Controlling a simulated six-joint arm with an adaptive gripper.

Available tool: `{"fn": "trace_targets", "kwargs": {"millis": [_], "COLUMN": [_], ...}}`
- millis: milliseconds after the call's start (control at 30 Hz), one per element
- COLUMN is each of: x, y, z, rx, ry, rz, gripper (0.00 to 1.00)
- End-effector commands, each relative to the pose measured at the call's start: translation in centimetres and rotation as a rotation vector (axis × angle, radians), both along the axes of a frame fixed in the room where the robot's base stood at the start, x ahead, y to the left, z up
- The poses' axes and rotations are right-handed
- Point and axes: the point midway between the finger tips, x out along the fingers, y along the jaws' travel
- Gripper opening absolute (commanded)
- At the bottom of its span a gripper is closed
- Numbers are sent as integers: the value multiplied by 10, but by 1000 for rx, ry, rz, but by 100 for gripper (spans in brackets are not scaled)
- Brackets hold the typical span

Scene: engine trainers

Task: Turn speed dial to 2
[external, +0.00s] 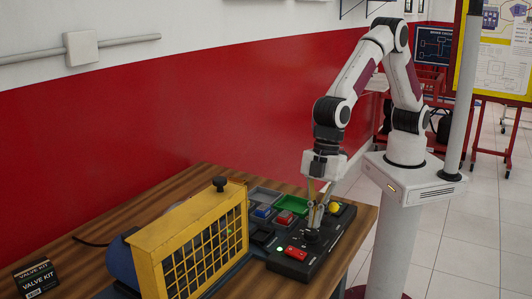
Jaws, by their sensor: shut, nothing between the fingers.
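A black control panel (283,269) lies at the right end of the wooden table. A dark round knob (312,238), which looks like the speed dial, stands on it, partly covered by my fingers. Its pointer and any numbers are too small to read. My gripper (314,226) points down over the panel with its fingers shut, right at the knob. I cannot tell whether the fingertips touch it. A red rocker or block (296,253) and a yellow button (334,207) are also on the panel.
A yellow caged machine (200,240) stands just left of the panel and rises above it. Trays with blue (263,211) and red (285,217) pieces and a green tray (293,204) lie behind. A black valve kit box (36,278) is at the far left.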

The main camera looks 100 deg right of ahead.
Motion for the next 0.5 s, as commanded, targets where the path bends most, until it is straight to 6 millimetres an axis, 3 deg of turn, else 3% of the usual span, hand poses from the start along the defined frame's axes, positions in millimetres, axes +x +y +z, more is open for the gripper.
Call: {"fn": "trace_targets", "kwargs": {"millis": [500], "x": [-3], "y": [4], "z": [1], "rx": [4], "ry": [-5], "rz": [0], "gripper": [0]}}
